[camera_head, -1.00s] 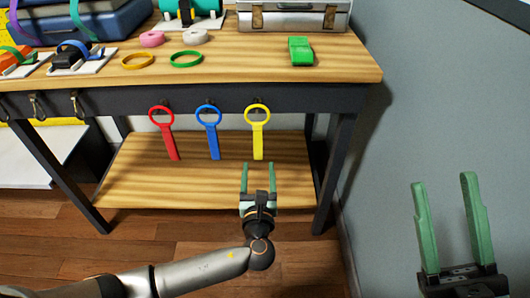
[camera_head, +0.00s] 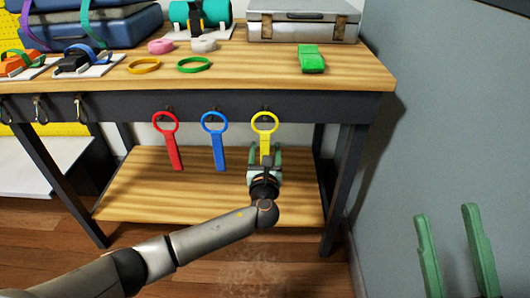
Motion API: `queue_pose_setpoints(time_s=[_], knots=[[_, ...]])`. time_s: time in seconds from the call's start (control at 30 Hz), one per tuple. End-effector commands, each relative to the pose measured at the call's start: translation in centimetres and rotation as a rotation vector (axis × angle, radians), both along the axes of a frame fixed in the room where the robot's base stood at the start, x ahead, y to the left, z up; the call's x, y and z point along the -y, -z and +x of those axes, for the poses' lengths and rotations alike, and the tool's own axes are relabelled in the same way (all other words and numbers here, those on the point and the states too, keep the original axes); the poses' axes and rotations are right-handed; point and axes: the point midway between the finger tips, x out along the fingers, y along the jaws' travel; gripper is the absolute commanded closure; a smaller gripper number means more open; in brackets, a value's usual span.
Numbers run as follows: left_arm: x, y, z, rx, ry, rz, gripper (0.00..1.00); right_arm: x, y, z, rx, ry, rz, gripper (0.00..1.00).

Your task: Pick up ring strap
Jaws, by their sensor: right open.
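Three ring straps hang in a row from hooks on the table's front edge: a red strap (camera_head: 172,148), a blue strap (camera_head: 218,146) and a yellow strap (camera_head: 264,124). Each has a round ring on top and a flat tail below. My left gripper (camera_head: 265,150) is at the lower tail of the yellow strap. Its green fingers are apart, one to each side of the tail as seen here; contact cannot be told. The tail's lower end is partly hidden by the gripper. My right gripper (camera_head: 445,212) is open and empty at the lower right, by the grey wall.
The wooden table (camera_head: 250,75) has a lower shelf (camera_head: 150,190) behind the straps. On top lie a green folded strap (camera_head: 312,58), a yellow ring (camera_head: 143,66), a green ring (camera_head: 194,65) and a silver case (camera_head: 303,20). The grey wall (camera_head: 450,110) bounds the right.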

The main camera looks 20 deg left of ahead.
Motion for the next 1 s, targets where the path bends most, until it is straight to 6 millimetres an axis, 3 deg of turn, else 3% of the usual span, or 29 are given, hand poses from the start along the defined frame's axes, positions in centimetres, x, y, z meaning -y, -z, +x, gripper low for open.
queue_pose_setpoints(time_s=[0.17,0.77,1.0], knots=[[0.00,-0.05,0.02,-0.001,0.000,0.000,0.34,-0.03,-0.06,-0.01,0.000,-0.001,-0.001,0.50],[0.00,-0.01,-0.02,-0.001,0.000,0.000,1.00,-0.03,-0.13,-0.03,0.003,0.000,0.002,0.50],[0.00,-0.04,-0.02,0.000,0.000,0.000,1.00,-0.03,-0.14,-0.03,0.003,0.000,0.002,0.50]])
